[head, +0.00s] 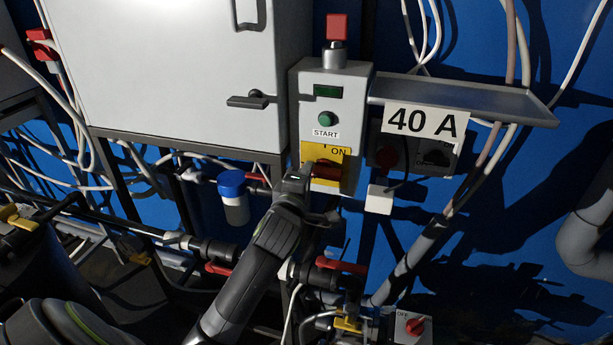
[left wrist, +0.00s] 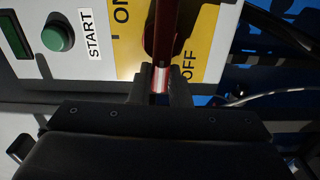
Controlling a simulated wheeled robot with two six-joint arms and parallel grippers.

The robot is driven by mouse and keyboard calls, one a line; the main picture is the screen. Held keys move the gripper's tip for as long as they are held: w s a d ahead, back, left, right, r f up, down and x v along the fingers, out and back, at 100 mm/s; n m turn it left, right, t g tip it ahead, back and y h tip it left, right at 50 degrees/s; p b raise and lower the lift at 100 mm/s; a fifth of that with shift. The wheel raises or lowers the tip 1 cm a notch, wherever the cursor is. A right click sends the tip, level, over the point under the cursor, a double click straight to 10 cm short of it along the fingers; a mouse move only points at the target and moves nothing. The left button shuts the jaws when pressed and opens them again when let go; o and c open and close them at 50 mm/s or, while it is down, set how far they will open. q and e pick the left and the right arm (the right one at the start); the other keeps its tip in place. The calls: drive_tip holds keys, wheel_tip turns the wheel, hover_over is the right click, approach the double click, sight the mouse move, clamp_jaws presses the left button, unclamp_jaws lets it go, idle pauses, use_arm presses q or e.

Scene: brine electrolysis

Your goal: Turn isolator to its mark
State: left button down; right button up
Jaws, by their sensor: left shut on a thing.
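The isolator has a red handle (head: 325,169) on a yellow plate (head: 340,154) low on the grey control box. The word ON shows on the plate above the handle in the head view. In the left wrist view, the red handle (left wrist: 166,30) runs between the words ON and OFF on the yellow plate (left wrist: 209,30), roughly crosswise to the box. My left gripper (head: 303,177) is in front of the plate's lower left. Its fingers (left wrist: 160,88) are shut on the handle's near end in the left wrist view. The gripper hides part of the plate. My right gripper is not in view.
The control box (head: 304,90) also carries a green START button (head: 325,118), and a red lamp (head: 337,27) tops it. A grey shelf (head: 540,112) with a 40 A sign (head: 420,121) is at right. A white cabinet (head: 170,70) stands left. Pipes and red-handled valves (head: 341,265) lie below.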

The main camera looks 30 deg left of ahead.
use_arm(q)
drive_tip(key=shift+n, duration=0.4)
drive_tip(key=c, duration=1.4)
unclamp_jaws()
drive_tip(key=shift+w, duration=0.15)
drive_tip(key=shift+o, duration=0.2)
drive_tip(key=shift+f, duration=0.1)
drive_tip(key=p+v, duration=0.1)
drive_tip(key=v, duration=1.6)
drive_tip(key=shift+s, duration=0.25)
drive_tip(key=shift+d, duration=0.1)
